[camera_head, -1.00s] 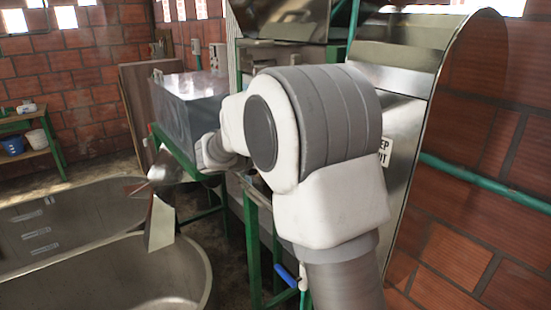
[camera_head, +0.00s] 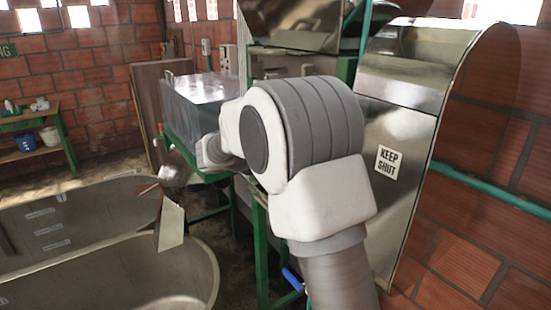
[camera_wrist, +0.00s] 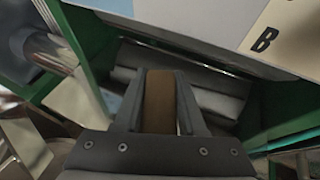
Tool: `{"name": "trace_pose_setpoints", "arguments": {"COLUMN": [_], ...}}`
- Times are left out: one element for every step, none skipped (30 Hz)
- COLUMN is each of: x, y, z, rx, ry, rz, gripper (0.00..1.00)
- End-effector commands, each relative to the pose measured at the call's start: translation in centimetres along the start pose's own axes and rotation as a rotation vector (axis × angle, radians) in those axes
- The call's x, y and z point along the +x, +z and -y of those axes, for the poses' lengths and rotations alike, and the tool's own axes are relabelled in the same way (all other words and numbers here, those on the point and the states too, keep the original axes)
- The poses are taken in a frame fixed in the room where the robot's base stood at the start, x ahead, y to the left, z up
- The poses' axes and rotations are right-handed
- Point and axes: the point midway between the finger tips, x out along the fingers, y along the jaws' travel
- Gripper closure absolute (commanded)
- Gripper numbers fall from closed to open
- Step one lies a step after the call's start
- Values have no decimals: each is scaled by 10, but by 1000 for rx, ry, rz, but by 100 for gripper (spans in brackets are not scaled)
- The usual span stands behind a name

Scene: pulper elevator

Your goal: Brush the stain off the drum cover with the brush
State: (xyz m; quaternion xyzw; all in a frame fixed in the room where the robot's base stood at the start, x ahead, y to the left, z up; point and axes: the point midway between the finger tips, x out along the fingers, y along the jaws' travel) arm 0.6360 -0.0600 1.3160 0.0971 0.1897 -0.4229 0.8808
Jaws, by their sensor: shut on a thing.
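The drum cover (camera_head: 400,130) is a shiny curved metal sheet with a "KEEP SHUT" label, right of my arm in the head view. My arm hides part of its lower left side. I cannot make out a stain on the part that shows. My gripper (camera_wrist: 161,78) shows in the wrist view, shut on a brown wooden piece, the brush (camera_wrist: 160,105). Its bristles are not visible.
A pale panel with a letter "B" (camera_wrist: 225,25) and green frame bars (camera_wrist: 285,120) lie close around my gripper in the wrist view. Large metal tanks (camera_head: 110,270) stand at left in the head view. A green pipe (camera_head: 490,190) runs along the brick wall at right.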

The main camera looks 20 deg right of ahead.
Motion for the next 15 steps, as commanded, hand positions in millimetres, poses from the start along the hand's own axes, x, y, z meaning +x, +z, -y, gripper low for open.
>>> {"name": "trace_pose_setpoints", "arguments": {"x": [-5, -7, -10, -11, -12, -12, -13, -14, -16, -18, -20, -24, -26, -29, -33], "y": [5, 6, 7, 8, 8, 8, 8, 7, 6, 5, 4, 3, 2, 1, 0], "z": [-1, -2, -2, -2, -2, -3, -3, -3, -4, -6, -7, -8, -9, -10, -12], "rx": [1, 1, 1, 1, 1, 1, 1, 1, 1, 1, 1, 1, 1, 1, 1], "ry": [1, 0, -1, -1, -1, -1, -1, -1, 0, 1, 1, 2, 1, 1, 1], "rz": [1, 1, 2, 2, 2, 2, 2, 2, 2, 2, 2, 3, 3, 3, 3], "gripper": [100, 100, 100, 100, 100, 100, 100, 100, 100, 100, 100, 100, 100, 100, 100]}}
